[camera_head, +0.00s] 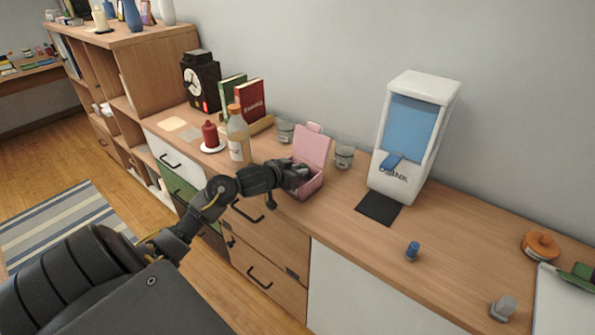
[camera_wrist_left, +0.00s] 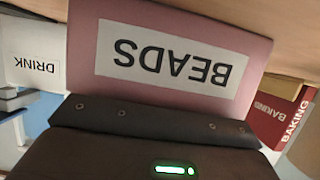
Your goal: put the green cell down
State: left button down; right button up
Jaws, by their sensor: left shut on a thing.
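My left gripper (camera_head: 301,174) is at the mouth of the open pink box (camera_head: 312,187), in front of its raised lid. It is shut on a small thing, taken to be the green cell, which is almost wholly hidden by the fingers. My right gripper is not in view.
A blue cell (camera_head: 412,251) and a grey one (camera_head: 503,308) stand apart on the counter. A white drink dispenser (camera_head: 415,130) stands right of the box. A bottle (camera_head: 238,137) and glass jars (camera_head: 344,156) are close by.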

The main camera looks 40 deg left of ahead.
pick_arm(q)
jog(key=c, duration=1.3)
grip_release()
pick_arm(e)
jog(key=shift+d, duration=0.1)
pick_arm(q)
jog(key=shift+o, duration=0.2)
jog(key=shift+s, duration=0.1)
jog(key=shift+s+r, duration=0.2)
jog(key=shift+s, duration=0.1)
jog(key=p+v, duration=0.1)
jog(key=v, duration=0.5)
jog(key=shift+s+r, duration=0.2)
jog(key=shift+s, duration=0.15)
jog(key=v, duration=0.4)
jog(key=shift+s+r+p, duration=0.1)
jog(key=shift+s+p, duration=0.1)
jog(key=shift+p, duration=0.2)
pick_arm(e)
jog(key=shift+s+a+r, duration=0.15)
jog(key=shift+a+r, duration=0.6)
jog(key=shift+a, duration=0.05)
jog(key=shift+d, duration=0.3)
